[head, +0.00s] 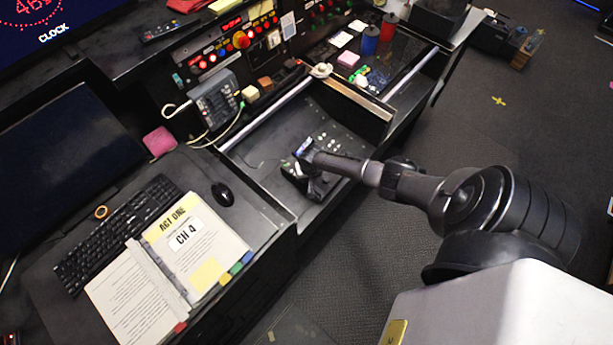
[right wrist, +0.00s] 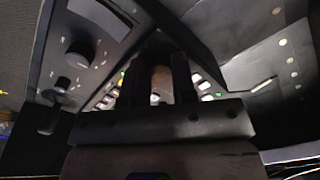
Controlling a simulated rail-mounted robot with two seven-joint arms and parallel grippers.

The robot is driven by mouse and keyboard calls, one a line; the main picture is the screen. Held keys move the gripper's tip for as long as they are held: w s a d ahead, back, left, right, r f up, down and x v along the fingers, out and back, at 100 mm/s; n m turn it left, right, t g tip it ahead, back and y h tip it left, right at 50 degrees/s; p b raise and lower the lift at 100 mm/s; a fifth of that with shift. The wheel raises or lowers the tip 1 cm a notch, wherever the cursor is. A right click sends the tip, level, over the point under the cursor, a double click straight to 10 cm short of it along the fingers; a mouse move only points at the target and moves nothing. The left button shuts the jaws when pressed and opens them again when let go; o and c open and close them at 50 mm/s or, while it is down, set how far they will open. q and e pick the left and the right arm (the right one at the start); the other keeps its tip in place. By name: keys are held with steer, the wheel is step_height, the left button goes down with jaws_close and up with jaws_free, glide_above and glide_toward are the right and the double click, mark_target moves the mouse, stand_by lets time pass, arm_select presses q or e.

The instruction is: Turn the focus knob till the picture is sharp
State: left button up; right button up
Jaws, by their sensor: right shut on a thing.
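My right gripper (head: 297,170) reaches down to the dark desk panel (head: 262,150) in the middle of the head view. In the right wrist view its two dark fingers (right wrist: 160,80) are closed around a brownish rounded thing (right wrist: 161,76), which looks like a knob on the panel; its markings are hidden. A separate dark knob (right wrist: 78,55) stands on a grey panel to the left in the wrist view. My left gripper is not in view.
A short lever (right wrist: 62,87) stands left of the fingers. Lit buttons (right wrist: 205,90) lie close on their right. An open script binder (head: 195,245), keyboard (head: 120,230) and mouse (head: 222,194) lie on the desk to the left. A control box (head: 215,103) stands behind the panel.

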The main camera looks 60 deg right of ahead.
stand_by(0.3)
steer(key=o, duration=0.9)
steer(key=shift+o, duration=0.2)
steer(key=shift+r, duration=0.1)
steer(key=shift+r, duration=0.35)
step_height(320, 180, up, 13)
steer(key=s+p, duration=0.1)
steer(key=p, duration=0.2)
steer(key=shift+s, duration=0.4)
steer(key=shift+a+f, duration=0.1)
